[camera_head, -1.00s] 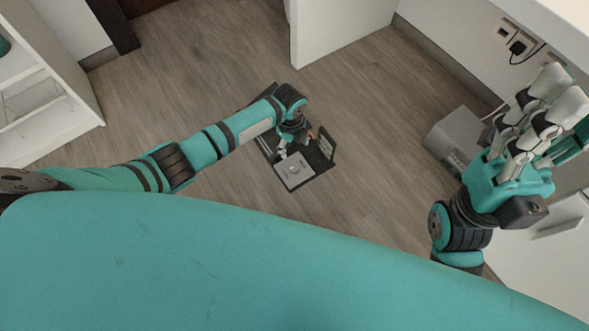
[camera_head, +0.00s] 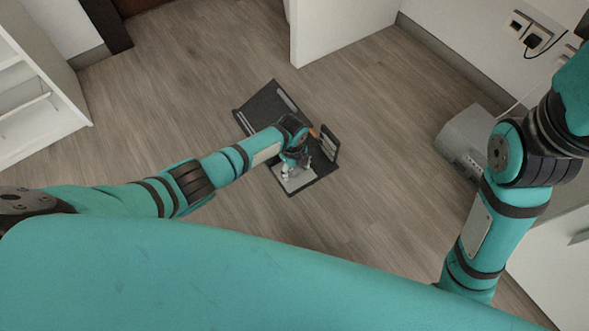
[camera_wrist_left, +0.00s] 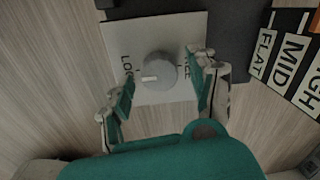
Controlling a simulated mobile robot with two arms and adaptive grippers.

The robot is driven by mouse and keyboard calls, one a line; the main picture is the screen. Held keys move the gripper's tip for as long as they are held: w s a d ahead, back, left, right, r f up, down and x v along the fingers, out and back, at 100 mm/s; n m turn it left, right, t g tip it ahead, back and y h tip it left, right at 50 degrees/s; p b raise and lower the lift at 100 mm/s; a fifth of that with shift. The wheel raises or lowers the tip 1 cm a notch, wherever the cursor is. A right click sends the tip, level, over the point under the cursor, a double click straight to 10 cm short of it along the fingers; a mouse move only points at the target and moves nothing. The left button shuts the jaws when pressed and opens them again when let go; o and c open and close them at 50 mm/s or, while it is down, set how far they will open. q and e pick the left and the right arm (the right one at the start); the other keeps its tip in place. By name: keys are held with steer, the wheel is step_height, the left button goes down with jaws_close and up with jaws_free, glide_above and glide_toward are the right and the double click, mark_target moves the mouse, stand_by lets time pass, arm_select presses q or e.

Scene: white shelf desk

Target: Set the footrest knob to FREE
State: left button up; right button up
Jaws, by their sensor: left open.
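The footrest (camera_head: 262,108) is a dark board on the floor, with a light plate (camera_head: 291,183) at its near end. In the left wrist view, a round grey knob (camera_wrist_left: 161,68) sits on this plate (camera_wrist_left: 150,25). Its white mark is on the left side, towards the label LOCK (camera_wrist_left: 127,68). In the head view, my left gripper (camera_head: 287,170) is over the plate.
An upright panel (camera_head: 329,146) stands at the footrest's right edge; FLAT, MID and HIGH labels (camera_wrist_left: 290,60) show in the wrist view. A grey box (camera_head: 468,138) stands at the right by the wall. White shelves (camera_head: 40,110) are at the left. Floor around the footrest is clear.

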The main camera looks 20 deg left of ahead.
arm_select(q)
steer(key=c, duration=1.1)
steer(key=shift+c, duration=0.2)
